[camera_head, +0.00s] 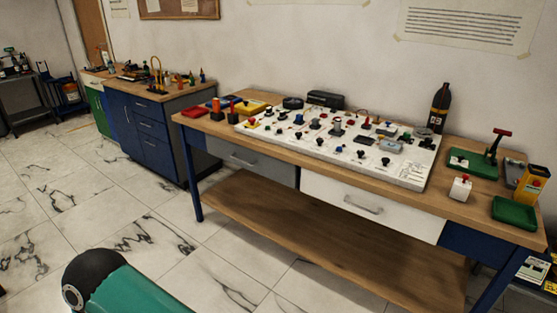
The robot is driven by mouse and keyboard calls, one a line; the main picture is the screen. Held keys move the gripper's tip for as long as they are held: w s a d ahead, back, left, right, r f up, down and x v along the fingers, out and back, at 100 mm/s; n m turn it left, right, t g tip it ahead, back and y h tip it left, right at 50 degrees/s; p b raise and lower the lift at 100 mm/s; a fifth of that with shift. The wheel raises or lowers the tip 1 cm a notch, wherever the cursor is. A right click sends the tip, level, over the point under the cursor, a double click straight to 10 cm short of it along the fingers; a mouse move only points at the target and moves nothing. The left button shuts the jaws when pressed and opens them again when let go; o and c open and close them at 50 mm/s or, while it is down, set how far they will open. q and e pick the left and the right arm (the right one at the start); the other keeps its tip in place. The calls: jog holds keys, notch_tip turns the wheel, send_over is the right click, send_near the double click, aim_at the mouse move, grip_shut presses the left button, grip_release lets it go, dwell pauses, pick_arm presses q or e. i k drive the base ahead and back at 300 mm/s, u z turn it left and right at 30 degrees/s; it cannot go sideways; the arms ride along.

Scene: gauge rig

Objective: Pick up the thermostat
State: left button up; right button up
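I cannot tell for certain which item is the thermostat. The wooden workbench (258,156) carries a sloped white panel (410,178) crowded with small knobs, buttons and switches. A small pale grey-blue box (390,146) sits on the right part of the panel. A white box with a red button (461,188) stands on the bench right of the panel. Neither my left nor my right gripper is in view.
Green trays (514,213), a yellow device (531,184) and a dark bottle (439,108) stand at the bench's right. Red and yellow items (250,107) lie at its left end. A blue cabinet (150,130) stands farther left. The marble floor in front is clear.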

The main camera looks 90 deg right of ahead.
aim_at(461, 191)
jog(key=u, duration=0.1)
jog(key=i, duration=0.25)
jog(key=z, duration=2.95)
jog(key=i, duration=0.25)
jog(key=z, duration=1.6)
jog(key=k, duration=0.55)
jog(key=z, duration=0.5)
jog(key=i, duration=1.65)
jog(key=u, duration=0.45)
